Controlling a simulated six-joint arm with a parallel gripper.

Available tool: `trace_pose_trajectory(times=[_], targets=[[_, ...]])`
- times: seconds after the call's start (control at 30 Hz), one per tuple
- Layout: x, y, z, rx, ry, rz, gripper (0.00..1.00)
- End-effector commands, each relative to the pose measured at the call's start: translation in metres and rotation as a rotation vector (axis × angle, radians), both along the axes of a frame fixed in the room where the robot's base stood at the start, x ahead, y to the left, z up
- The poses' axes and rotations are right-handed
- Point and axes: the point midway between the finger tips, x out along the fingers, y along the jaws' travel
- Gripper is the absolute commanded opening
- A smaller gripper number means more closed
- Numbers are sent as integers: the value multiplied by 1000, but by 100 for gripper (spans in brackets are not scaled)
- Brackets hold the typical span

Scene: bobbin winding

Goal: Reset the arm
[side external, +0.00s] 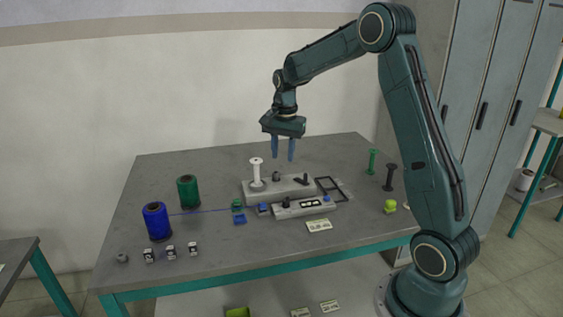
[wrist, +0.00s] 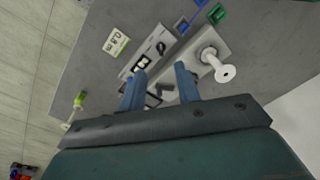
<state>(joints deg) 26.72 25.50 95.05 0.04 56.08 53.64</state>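My gripper (side external: 283,150) hangs above the winder on the table, fingers pointing down and apart, with nothing between them. In the wrist view my gripper (wrist: 160,84) also shows open, with the winder below. The winder (side external: 262,193) is a pale grey base carrying a white bobbin (side external: 256,174) upright at its left end; the bobbin also shows in the wrist view (wrist: 212,62). A control box (side external: 302,209) sits in front of the winder. A blue spool (side external: 157,221) and a green spool (side external: 188,192) stand at the left. A thin blue thread (side external: 205,211) runs from the blue spool towards the winder.
A green bobbin (side external: 371,162) and a dark bobbin (side external: 389,177) stand at the right, near a yellow-green item (side external: 390,206). Several small white-and-dark blocks (side external: 171,252) line the front left. A label card (side external: 319,225) lies in front. The air around my gripper is clear.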

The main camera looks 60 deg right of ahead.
Motion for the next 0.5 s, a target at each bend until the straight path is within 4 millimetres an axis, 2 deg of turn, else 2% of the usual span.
trace_pose_trajectory(times=[0.03, 0.2, 0.5], targets=[[-4, 11, 13, -10, -15, 45, 33], [-22, 45, 44, -39, -55, 198, 33], [-64, 100, 86, -94, -121, 467, 33]])
